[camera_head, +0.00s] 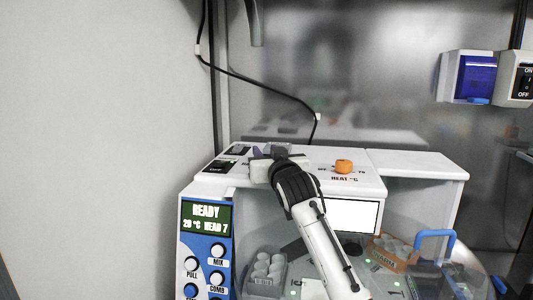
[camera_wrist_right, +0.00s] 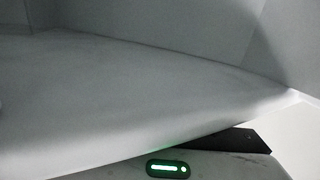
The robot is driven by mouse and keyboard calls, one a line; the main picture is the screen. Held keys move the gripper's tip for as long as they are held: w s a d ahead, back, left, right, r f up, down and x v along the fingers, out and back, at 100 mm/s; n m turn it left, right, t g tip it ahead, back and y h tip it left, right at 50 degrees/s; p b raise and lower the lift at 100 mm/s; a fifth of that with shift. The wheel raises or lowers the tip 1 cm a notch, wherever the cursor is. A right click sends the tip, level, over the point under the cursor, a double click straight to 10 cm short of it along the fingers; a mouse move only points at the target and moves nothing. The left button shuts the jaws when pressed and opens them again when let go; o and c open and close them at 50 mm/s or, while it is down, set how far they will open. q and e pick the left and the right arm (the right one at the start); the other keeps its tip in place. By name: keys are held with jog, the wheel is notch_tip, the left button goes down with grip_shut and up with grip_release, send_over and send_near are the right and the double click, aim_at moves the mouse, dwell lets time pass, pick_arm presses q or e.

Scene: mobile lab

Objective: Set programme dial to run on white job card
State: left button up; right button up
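My right arm reaches up over a white machine (camera_head: 420,166). Its gripper (camera_head: 268,156) is at the top panel, left of an orange heat knob (camera_head: 343,166). The gripper covers that part of the panel, so any programme dial there is hidden. A bit of something purple (camera_head: 257,152) shows by the fingers. I cannot tell whether the fingers are open or shut. The wrist view shows a pale surface and no fingers. A blank white rectangle (camera_head: 362,216), possibly the job card, is on the machine's front, right of my arm. My left gripper is not in view.
A blue and white control unit (camera_head: 193,248) with a screen reading READY stands at the left front. A grey rack (camera_head: 265,285) and an orange-brown rack (camera_head: 391,262) hold white-capped tubes. A blue handle (camera_head: 436,235) stands at the right. Switch boxes (camera_head: 475,78) hang on the wall.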

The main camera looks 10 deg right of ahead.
jog(key=shift+d+f+m+h+b, duration=0.15)
jog(key=shift+m+h+b, duration=0.35)
jog(key=shift+h+b, duration=0.35)
jog(key=shift+d+f+m+h+b, duration=0.15)
jog(key=shift+m+h+b, duration=0.35)
jog(key=shift+h+b, duration=0.3)
jog(key=shift+c, duration=0.2)
jog(key=shift+d+r+m+g+h+b, duration=0.2)
jog(key=shift+r+m+g+h+b, duration=0.1)
jog(key=shift+m+h+b, duration=0.35)
jog(key=o, duration=1.1)
jog(key=shift+c, duration=0.2)
notch_tip(320, 180, up, 10)
